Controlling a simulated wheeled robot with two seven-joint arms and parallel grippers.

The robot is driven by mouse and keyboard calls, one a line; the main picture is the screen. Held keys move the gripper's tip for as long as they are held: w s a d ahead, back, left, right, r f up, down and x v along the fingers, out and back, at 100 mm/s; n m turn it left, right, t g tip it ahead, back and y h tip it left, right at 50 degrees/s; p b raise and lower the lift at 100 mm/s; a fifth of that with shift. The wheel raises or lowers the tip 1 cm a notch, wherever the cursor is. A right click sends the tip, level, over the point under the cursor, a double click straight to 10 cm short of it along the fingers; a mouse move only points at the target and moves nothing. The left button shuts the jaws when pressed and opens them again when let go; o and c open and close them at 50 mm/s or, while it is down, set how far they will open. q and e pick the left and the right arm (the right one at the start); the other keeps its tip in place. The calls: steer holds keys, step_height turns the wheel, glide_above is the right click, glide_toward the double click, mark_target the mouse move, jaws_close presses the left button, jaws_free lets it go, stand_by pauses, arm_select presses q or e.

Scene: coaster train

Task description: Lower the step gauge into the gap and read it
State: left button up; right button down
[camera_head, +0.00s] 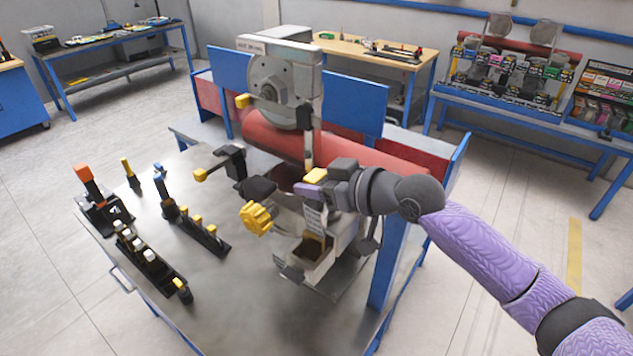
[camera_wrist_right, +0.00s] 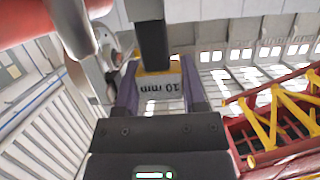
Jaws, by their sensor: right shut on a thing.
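My right gripper (camera_head: 313,185) reaches in from the right over the middle of the grey machine (camera_head: 285,72). It is shut on the step gauge (camera_head: 316,175), whose yellow part shows between the fingers. In the right wrist view the purple fingers of the right gripper (camera_wrist_right: 160,100) clasp the gauge (camera_wrist_right: 161,90), a pale block with a yellow edge, labelled "10 mm" upside down. A dark bar stands just beyond the block; I cannot tell whether they touch. The gap is hidden around the gripper, and the gauge's lower end is not visible. My left gripper is not in view.
A red cylinder (camera_head: 365,156) lies across the machine behind the gripper. A yellow knob (camera_head: 256,217) sticks out in front. Black racks (camera_head: 150,262) with tools stand on the left of the metal table (camera_head: 225,290). The table's front middle is clear.

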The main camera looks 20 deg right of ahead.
steer(key=shift+d+r+p, duration=0.1)
steer(key=shift+r+p, duration=2)
steer(key=shift+r, duration=0.55)
steer(key=shift+r+p, duration=0.7)
steer(key=shift+r, duration=0.8)
